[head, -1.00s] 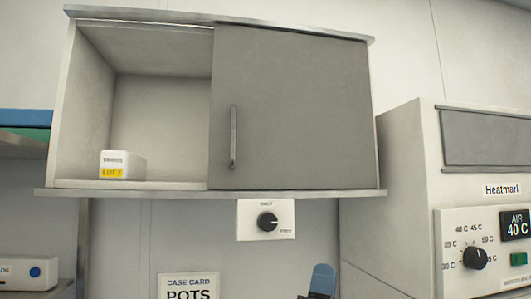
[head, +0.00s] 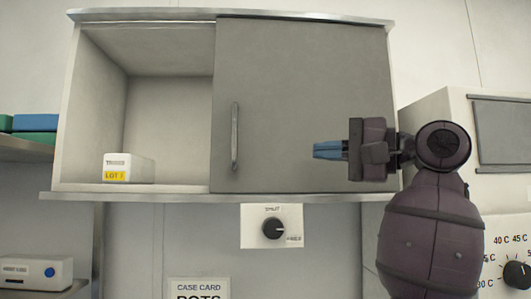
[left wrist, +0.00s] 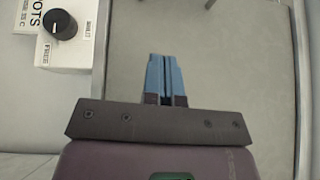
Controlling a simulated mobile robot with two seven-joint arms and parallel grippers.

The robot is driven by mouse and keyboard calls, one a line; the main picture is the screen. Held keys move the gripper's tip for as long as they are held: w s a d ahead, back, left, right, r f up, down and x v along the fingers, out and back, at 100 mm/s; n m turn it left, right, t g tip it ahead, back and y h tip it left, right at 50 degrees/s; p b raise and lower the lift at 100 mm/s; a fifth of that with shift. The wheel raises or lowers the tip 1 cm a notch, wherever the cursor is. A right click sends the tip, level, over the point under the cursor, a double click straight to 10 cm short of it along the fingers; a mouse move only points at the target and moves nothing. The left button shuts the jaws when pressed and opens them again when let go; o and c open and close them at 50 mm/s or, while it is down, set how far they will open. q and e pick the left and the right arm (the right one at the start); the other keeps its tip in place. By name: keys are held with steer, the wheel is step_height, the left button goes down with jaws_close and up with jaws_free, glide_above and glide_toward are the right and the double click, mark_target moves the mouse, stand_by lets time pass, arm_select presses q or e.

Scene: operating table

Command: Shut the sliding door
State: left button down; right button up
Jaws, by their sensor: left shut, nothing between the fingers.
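The sliding door (head: 300,75) is a flat grey panel covering the right half of the wall cabinet (head: 215,16); the left half is open. Its upright bar handle (head: 235,137) is near the door's left edge. My left gripper (head: 316,150), with blue fingers, is in front of the door's right part, to the right of the handle. It is shut and empty, fingers pointing left. In the left wrist view the shut fingers (left wrist: 164,58) show against the grey door (left wrist: 235,55). I cannot tell if they touch it. My right gripper is not in view.
A white box with a yellow label (head: 128,170) stands inside the open left half. A knob panel (head: 272,226) hangs below the cabinet; it also shows in the left wrist view (left wrist: 68,32). A warming cabinet (head: 470,110) stands at right.

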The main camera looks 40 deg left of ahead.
arm_select(q)
steer(key=p, duration=0.2)
glide_toward(252, 153)
steer(key=x, duration=0.4)
steer(key=shift+s+d, duration=0.1)
steer(key=shift+s, duration=0.3)
steer(key=s+a, duration=0.2)
steer(key=shift+s+p, duration=0.25)
steer(key=shift+p, duration=0.05)
steer(key=shift+s+a, duration=0.25)
steer(key=shift+s, duration=0.25)
steer(key=shift+a+f, duration=0.1)
steer(key=shift+s, duration=0.1)
